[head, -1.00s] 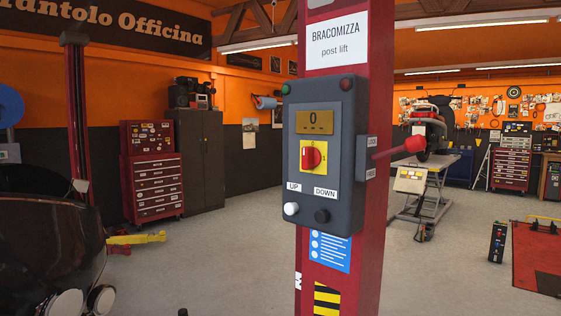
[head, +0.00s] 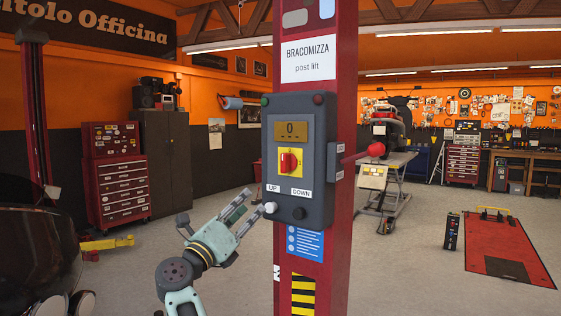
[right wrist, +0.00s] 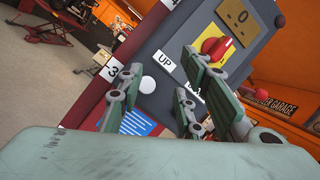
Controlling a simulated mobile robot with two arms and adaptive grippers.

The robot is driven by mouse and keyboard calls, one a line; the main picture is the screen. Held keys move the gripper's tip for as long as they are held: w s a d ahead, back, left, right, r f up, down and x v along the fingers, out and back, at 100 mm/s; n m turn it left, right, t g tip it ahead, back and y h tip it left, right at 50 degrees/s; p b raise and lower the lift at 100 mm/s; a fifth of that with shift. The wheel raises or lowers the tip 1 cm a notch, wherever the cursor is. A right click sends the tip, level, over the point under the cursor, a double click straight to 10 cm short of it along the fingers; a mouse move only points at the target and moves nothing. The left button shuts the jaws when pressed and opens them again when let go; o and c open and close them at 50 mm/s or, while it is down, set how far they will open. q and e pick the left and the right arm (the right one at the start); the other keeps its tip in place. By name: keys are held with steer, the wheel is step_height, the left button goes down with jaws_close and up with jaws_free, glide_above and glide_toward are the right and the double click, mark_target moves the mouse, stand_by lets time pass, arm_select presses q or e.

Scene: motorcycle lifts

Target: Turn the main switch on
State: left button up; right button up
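The main switch is a red rotary knob (head: 289,161) on a yellow plate, on the dark grey control box (head: 316,122) of the red post. It also shows in the right wrist view (right wrist: 215,48). A display with "0" (head: 291,132) sits above it. The knob looks roughly upright in the head view. My right gripper (head: 247,206) is to the lower left of the knob, near the white UP button (head: 270,208). In the right wrist view its fingers (right wrist: 165,82) are spread apart with nothing between them, in front of the box's lower part. My left gripper is not in view.
A black DOWN button (head: 298,213) is to the right of UP. A rod with a red ball (head: 376,149) sticks out right of the box. A dark vehicle (head: 35,262) stands at the lower left. The floor left of the post is mostly clear.

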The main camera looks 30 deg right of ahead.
mark_target(283, 163)
steer(key=s+d+r+m+g+y, duration=0.25)
steer(key=s+r+m, duration=0.45)
steer(key=r, duration=0.4)
steer(key=shift+m+g, duration=0.45)
steer(key=shift+m, duration=0.35)
steer(key=p+x, duration=0.1)
steer(key=x, duration=0.2)
steer(key=w+p+x, duration=0.1)
steer(key=p+x, duration=0.1)
steer(key=x, duration=0.1)
steer(key=shift+w+d+r, duration=0.1)
steer(key=shift+w, duration=0.05)
steer(key=shift+w+d, duration=0.25)
steer(key=shift+d, duration=0.15)
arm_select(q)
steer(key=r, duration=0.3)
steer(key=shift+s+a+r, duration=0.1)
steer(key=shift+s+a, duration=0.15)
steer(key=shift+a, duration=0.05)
arm_select(e)
jaws_close()
